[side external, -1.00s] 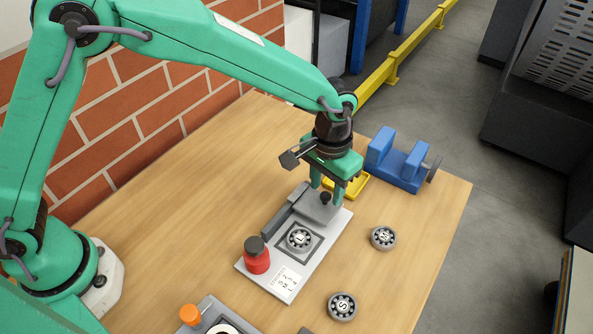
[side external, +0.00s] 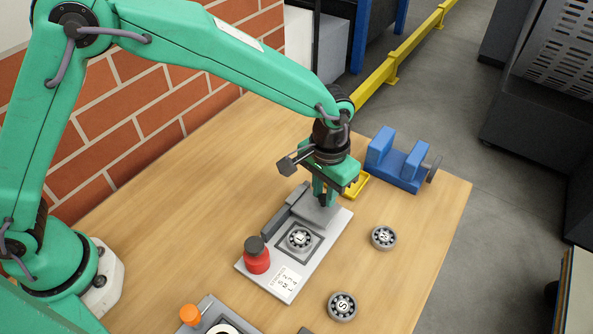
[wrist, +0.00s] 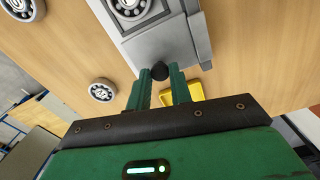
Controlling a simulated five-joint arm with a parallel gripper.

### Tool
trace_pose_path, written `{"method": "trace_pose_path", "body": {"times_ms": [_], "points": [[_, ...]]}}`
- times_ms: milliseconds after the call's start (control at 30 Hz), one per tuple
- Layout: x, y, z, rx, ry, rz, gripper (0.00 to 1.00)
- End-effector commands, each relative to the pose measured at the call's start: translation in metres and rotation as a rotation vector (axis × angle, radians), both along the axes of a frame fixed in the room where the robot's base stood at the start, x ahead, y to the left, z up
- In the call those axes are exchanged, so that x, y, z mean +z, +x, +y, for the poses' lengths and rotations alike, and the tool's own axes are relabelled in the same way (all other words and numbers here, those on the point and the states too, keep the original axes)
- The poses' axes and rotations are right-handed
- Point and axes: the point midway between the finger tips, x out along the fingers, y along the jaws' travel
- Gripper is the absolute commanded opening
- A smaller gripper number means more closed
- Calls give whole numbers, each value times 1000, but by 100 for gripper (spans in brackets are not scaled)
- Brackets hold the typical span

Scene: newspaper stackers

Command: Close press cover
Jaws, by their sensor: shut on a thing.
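The press is a light grey base plate (side external: 283,275) on the wooden table. A bearing (side external: 299,238) lies in its square recess, uncovered from above. The grey press cover (side external: 312,211) sits at the far end of the plate, beyond the bearing. In the wrist view the cover (wrist: 170,45) carries a black knob (wrist: 160,71) at its edge. My gripper (side external: 323,200) is low over the cover. In the wrist view its green fingers (wrist: 159,75) are shut on the knob, one on each side. In the side view the fingers mostly hide the knob.
A red button (side external: 257,261) with a dark top stands at the plate's near left corner. Two loose bearings (side external: 383,237) (side external: 342,306) lie to the right. A yellow tray (side external: 356,184) and blue vise (side external: 400,160) are behind. The table's left side is clear.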

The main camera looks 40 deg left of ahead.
Motion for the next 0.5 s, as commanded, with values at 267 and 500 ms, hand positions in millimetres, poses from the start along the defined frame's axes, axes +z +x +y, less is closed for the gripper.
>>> {"method": "trace_pose_path", "body": {"times_ms": [267,500], "points": [[2,-36,-1,-3,-1,-2,0],[2,-68,-1,-3,-1,-2,0]]}}
